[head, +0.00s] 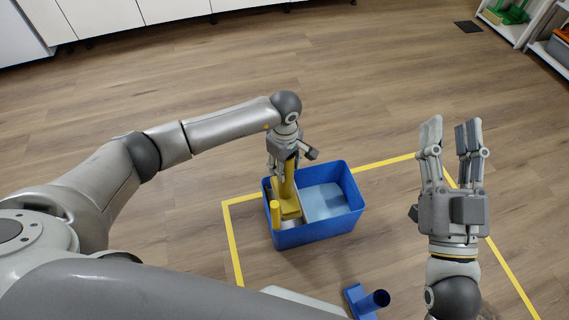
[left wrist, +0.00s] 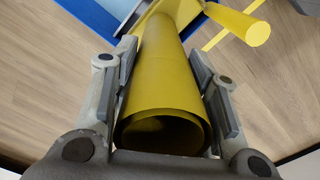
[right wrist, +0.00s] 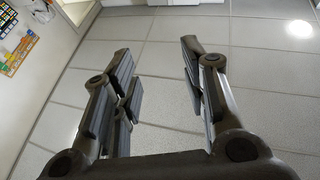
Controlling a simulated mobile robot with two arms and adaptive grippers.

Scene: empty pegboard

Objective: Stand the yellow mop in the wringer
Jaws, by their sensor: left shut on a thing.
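The yellow mop (head: 289,178) is a thick yellow pole, roughly upright, with its lower end in the left part of the blue bucket (head: 318,229). My left gripper (head: 283,165) is shut on the pole above the bucket. In the left wrist view the pole (left wrist: 166,85) lies between both fingers, its hollow end towards the camera. The wringer seems to be the bucket's left section, where a shorter yellow cylinder (head: 275,214) stands. I cannot tell whether the mop's foot is seated there. My right gripper (head: 450,128) is open and empty, right of the bucket.
Yellow floor tape (head: 233,245) runs around the bucket. A blue piece with a round tube (head: 365,300) is at the bottom edge. White cabinets (head: 110,14) line the back, and shelves (head: 517,24) stand at top right.

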